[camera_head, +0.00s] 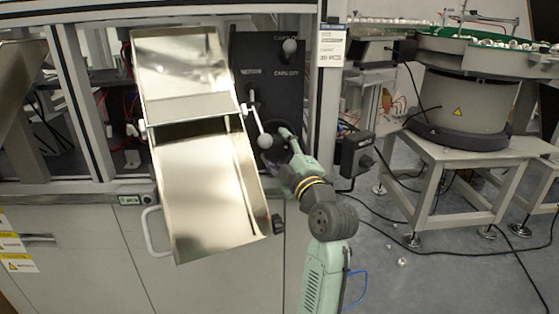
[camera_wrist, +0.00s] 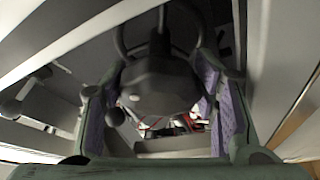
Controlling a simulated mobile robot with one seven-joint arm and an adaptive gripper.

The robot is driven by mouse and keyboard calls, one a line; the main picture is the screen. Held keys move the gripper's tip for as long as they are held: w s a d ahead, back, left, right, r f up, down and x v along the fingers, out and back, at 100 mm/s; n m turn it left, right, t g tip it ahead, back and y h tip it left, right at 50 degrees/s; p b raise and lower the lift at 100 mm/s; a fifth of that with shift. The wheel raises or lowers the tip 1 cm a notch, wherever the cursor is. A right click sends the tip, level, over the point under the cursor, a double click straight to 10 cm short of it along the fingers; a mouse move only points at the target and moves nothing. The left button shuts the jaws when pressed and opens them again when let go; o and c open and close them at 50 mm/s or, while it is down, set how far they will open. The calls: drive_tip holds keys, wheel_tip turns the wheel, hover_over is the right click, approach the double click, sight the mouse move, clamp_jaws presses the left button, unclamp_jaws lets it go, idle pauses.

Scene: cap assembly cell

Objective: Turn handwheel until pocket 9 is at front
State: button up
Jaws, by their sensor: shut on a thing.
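The handwheel shows in the wrist view as a dark rim with a thick dark handle or hub (camera_wrist: 158,85) in front of it; I cannot tell which part this is. My gripper (camera_wrist: 165,95) has its purple-lined fingers on both sides of this dark part, shut on it. In the head view my gripper (camera_head: 284,138) reaches the front of the dark panel, right of the open metal chute. There the wheel is mostly hidden by my arm. No pocket or pocket number can be made out.
A tilted shiny metal chute (camera_head: 203,190) stands just left of my gripper. A lever with a grey ball knob (camera_head: 265,141) is close beside it. A black panel with a knob (camera_head: 289,46) is above. A frame post (camera_head: 325,100) and a black box (camera_head: 357,153) are on the right.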

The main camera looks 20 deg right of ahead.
drive_tip(key=m+h+b, duration=0.1)
drive_tip(key=m, duration=0.2)
drive_tip(key=m+t+h+b, duration=0.1)
drive_tip(key=m, duration=0.2)
drive_tip(key=shift+a+f, duration=0.1)
drive_tip(key=shift+f, duration=0.05)
drive_tip(key=shift+m+t, duration=0.3)
drive_tip(key=shift+m, duration=0.3)
drive_tip(key=o, duration=1.2)
